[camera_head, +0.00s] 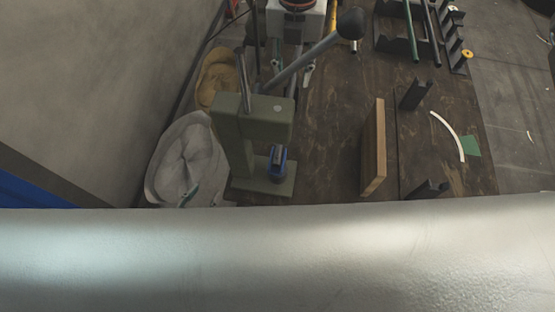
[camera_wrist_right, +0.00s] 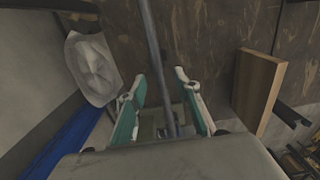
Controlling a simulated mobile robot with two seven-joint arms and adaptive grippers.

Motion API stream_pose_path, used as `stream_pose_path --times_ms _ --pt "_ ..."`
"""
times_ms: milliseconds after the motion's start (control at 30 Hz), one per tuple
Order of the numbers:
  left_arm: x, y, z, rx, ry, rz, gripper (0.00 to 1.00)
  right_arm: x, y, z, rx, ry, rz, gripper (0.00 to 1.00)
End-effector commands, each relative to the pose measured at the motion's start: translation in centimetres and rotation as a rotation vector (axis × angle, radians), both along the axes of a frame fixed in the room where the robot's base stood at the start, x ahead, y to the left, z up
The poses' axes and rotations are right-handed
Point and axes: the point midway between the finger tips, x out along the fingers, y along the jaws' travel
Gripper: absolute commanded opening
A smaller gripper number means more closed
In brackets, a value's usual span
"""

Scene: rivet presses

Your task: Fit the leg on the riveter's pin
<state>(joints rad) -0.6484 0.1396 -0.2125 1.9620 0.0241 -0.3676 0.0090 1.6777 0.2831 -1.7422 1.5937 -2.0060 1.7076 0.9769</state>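The olive-green riveter (camera_head: 262,130) stands on the dark table, with a long grey lever (camera_head: 318,50) ending in a dark ball. A small blue-and-dark part (camera_head: 277,162) sits at its working point; I cannot make out the pin. My right gripper (camera_head: 293,66) is above the riveter. In the right wrist view its teal-and-white fingers (camera_wrist_right: 162,100) are apart, with a grey rod (camera_wrist_right: 158,60) between them that appears clear of both. A small teal piece (camera_head: 188,196), perhaps a tip of my left gripper, shows beside the foreground arm link. I cannot identify the leg with certainty.
A wooden board (camera_head: 374,150) stands upright right of the riveter, near dark brackets (camera_head: 416,94). A rack (camera_head: 400,42) with green and dark tubes is at the back right. A pale bag (camera_head: 178,158) lies left. My grey link hides the foreground.

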Motion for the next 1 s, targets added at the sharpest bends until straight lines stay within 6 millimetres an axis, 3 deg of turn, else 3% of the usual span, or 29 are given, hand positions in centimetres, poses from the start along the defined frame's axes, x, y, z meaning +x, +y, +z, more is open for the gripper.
stream_pose_path --times_ms 200,333,733,1000 --pt "-0.1 0.1 -0.1 0.002 0.001 -0.001 0.4 0.0 0.0 0.1 0.0 0.0 0.0 0.32" --pt "-0.1 0.1 0.0 0.002 0.001 -0.001 0.4 0.1 0.0 1.2 0.001 -0.002 0.001 0.32" --pt "0.0 0.0 0.0 0.0 0.001 0.0 0.4 0.1 0.0 8.9 0.001 -0.005 0.0 0.32" --pt "0.0 0.0 0.0 0.0 0.0 0.0 0.4 0.0 0.0 11.7 0.0 -0.001 0.0 0.32"
